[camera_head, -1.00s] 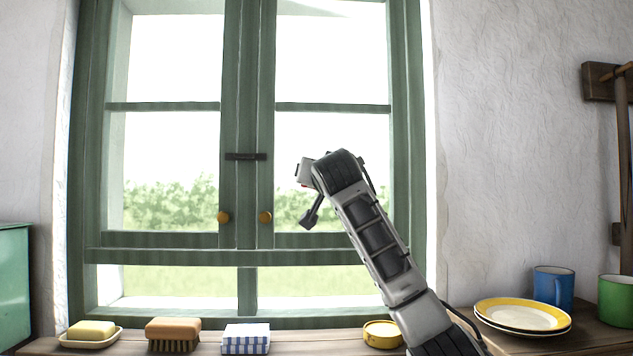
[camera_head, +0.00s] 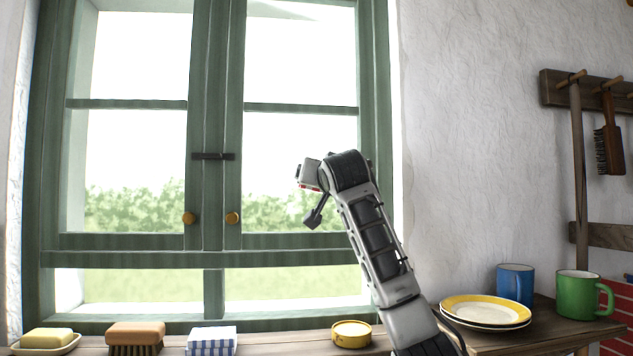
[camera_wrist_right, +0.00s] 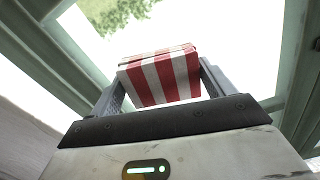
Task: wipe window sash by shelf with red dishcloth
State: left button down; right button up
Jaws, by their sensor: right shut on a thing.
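The red dishcloth (camera_wrist_right: 165,78), folded and red-and-white striped, is between the two fingers of my right gripper (camera_wrist_right: 158,72) in the right wrist view. In the head view, only a sliver of red shows at my right gripper (camera_head: 308,176), in front of the window; my arm hides most of it. The green window has two sashes with a dark latch (camera_head: 213,156) and round knobs. The right-hand sash (camera_head: 300,107) is nearer the plates and mugs, and my wrist covers part of its lower right. I cannot tell whether the cloth touches it. My left gripper is not in view.
On the sill stand a soap dish (camera_head: 46,347), a brush (camera_head: 136,335), a blue-and-white folded cloth (camera_head: 211,341) and a yellow tin (camera_head: 351,334). Stacked plates (camera_head: 487,312), a blue mug (camera_head: 515,284) and a green mug (camera_head: 585,296) are at right. A peg rail (camera_head: 557,92) holds hanging tools.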

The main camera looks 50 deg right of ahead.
aim_at(304, 189)
jog(key=shift+w+a+p, duration=0.5)
jog(key=shift+w+a, duration=0.75)
jog(key=shift+a, duration=0.2)
jog(key=shift+w+a+p, duration=0.6)
jog(key=shift+w+a, duration=0.3)
jog(key=shift+a, duration=0.15)
jog(key=shift+w+a+p, duration=0.7)
jog(key=shift+w+a, duration=0.65)
jog(key=shift+a, duration=0.3)
jog(key=shift+s, duration=0.1)
jog(key=shift+s+a+f, duration=0.1)
jog(key=shift+s+a, duration=0.1)
jog(key=shift+b+v, duration=1.25)
jog(key=shift+v, duration=1.45)
